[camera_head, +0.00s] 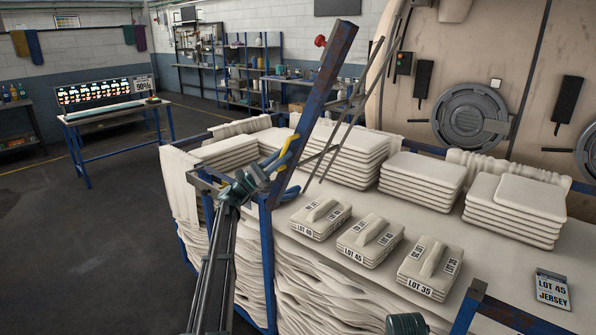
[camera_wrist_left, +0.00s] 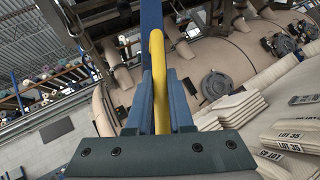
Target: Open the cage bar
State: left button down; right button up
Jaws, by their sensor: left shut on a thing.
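The cage bar (camera_head: 318,95) is a worn blue bar with rusty edges. It stands steeply tilted up from the front corner of a blue cage (camera_head: 267,255), leaning right, its upper end raised well above the fabric. A yellow handle (camera_head: 291,151) sits on its lower part. My left gripper (camera_head: 274,166) reaches in from the lower left and is shut on this handle. In the left wrist view the yellow handle (camera_wrist_left: 158,75) lies between both fingers, with the blue bar (camera_wrist_left: 151,14) behind it.
The cage holds folded cream fabric stacks (camera_head: 350,150) and three labelled bundles (camera_head: 370,240). A LOT 45 JERSEY card (camera_head: 552,290) lies at right. Thin dark rods (camera_head: 360,95) lean behind the bar. A large beige machine (camera_head: 470,60) stands behind. The floor (camera_head: 80,240) at left is clear.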

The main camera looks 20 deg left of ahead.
pick_arm(q)
jog(key=w+a+r+n+t+y, duration=0.1)
jog(key=w+a+n+t+y, duration=0.1)
jog(key=a+n+t, duration=0.1)
jog(key=w+a+r+n+t+y, duration=0.1)
jog(key=w+a+n+t+y, duration=0.1)
jog(key=a+n, duration=0.4)
jog(key=shift+a+r+n+t+y, duration=0.35)
jog(key=shift+a+t+y, duration=0.35)
jog(key=shift+a+t, duration=0.45)
jog(key=c, duration=0.8)
grip_release()
jog(key=shift+a, duration=0.1)
